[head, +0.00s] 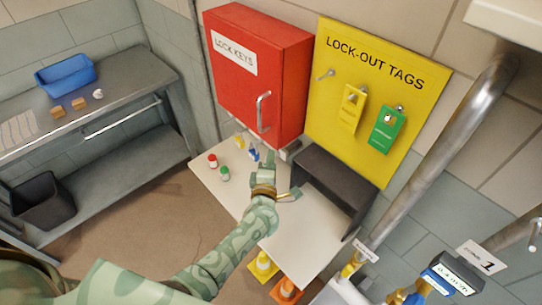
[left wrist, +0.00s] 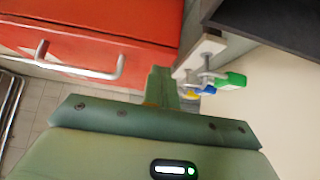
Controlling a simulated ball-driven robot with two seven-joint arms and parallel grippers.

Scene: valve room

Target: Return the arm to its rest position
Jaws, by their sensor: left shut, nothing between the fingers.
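My left arm (head: 225,250) reaches in from the lower left over the pale table. My left gripper (head: 264,170) is above the table, in front of the red LOCK KEYS cabinet (head: 258,75) and left of the dark open-fronted box (head: 335,185). In the left wrist view the left gripper (left wrist: 161,82) is shut with nothing held. Beyond it in that view, small green (left wrist: 232,81), blue (left wrist: 206,89) and yellow items hang from hooks on a pale rail. The cabinet door is closed. My right gripper is not in view.
The pale table (head: 245,215) holds small red-topped (head: 213,160) and green-topped (head: 224,173) items. A yellow LOCK-OUT TAGS board (head: 410,80) carries a yellow tag (head: 351,108) and a green tag (head: 387,130). A metal bench (head: 130,75) stands left. Pipes (head: 440,140) run at right.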

